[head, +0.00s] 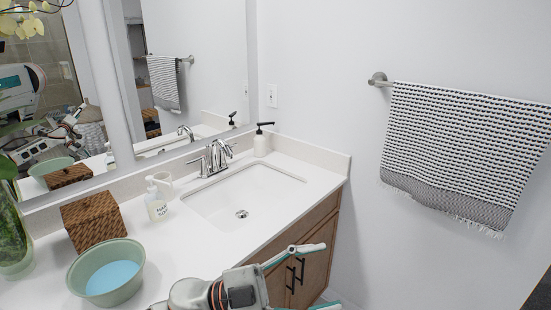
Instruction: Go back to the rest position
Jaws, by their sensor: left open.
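My left gripper (331,276) is at the bottom of the head view, in front of the wooden vanity cabinet (322,240). Its two teal-and-grey fingers are spread wide and point right, with nothing between them. The upper finger overlaps the view of the cabinet doors and their black handles. The lower finger is partly cut off by the bottom edge. My right gripper is not in view.
The white counter (200,245) holds a green bowl (136,284) with something blue inside, a woven box (92,220), a clear pump bottle (155,202), a cup, a sink (240,195), a faucet and a white dispenser (261,145). A towel (465,150) hangs right.

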